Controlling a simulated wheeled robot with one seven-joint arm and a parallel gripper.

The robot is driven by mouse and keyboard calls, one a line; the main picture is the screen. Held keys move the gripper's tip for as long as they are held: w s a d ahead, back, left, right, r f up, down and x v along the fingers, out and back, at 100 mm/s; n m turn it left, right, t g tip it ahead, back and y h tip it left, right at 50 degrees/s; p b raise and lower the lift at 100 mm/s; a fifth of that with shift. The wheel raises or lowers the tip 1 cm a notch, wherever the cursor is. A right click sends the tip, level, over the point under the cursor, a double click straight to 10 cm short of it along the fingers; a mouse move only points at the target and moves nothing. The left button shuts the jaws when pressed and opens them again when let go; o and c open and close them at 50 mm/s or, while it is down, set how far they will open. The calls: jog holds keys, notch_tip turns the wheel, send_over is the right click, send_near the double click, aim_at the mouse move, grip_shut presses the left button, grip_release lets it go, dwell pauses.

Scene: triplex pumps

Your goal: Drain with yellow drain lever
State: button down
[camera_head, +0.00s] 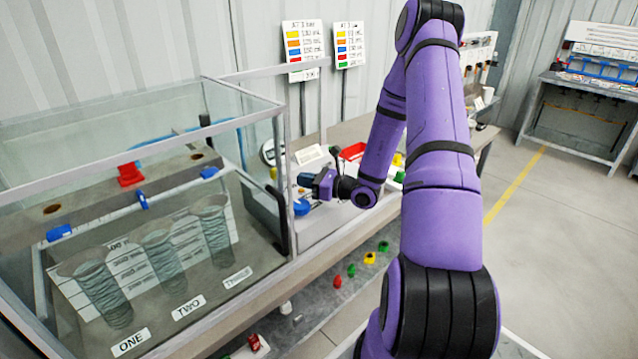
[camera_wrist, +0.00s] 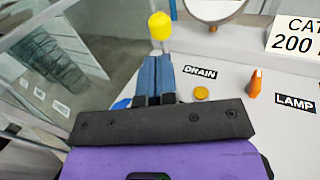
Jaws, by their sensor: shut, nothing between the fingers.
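The yellow drain lever shows in the wrist view as a yellow knob (camera_wrist: 160,27) on a stem. It stands just beyond the tips of my gripper (camera_wrist: 157,62). The two blue fingers are together, with nothing between them. I cannot tell whether the fingertips touch the knob or stem. A DRAIN label (camera_wrist: 200,72) lies on the panel to the right of the fingers. In the head view my gripper (camera_head: 303,181) is over the control panel, beside the right end of the clear tank; the lever is hard to make out there.
The glass-walled tank (camera_head: 245,92) with three cylinders is at the left. An orange lever (camera_wrist: 254,84) stands by the LAMP label (camera_wrist: 295,103). A round gauge (camera_wrist: 215,8) and a CAT sign (camera_wrist: 295,38) are behind.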

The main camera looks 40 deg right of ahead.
jog(key=shift+x, duration=2.85)
jog(key=shift+w, duration=0.1)
jog(key=shift+w+a+r+m+g+h, duration=0.1)
jog(key=shift+w+r+m+g+h, duration=0.25)
jog(key=shift+w+g, duration=0.25)
jog(key=shift+w+r+m+g+h, duration=0.1)
jog(key=shift+w+m+g+h, duration=0.15)
jog(key=shift+w+g, duration=0.65)
jog(key=shift+w, duration=0.25)
jog(key=shift+s, duration=0.1)
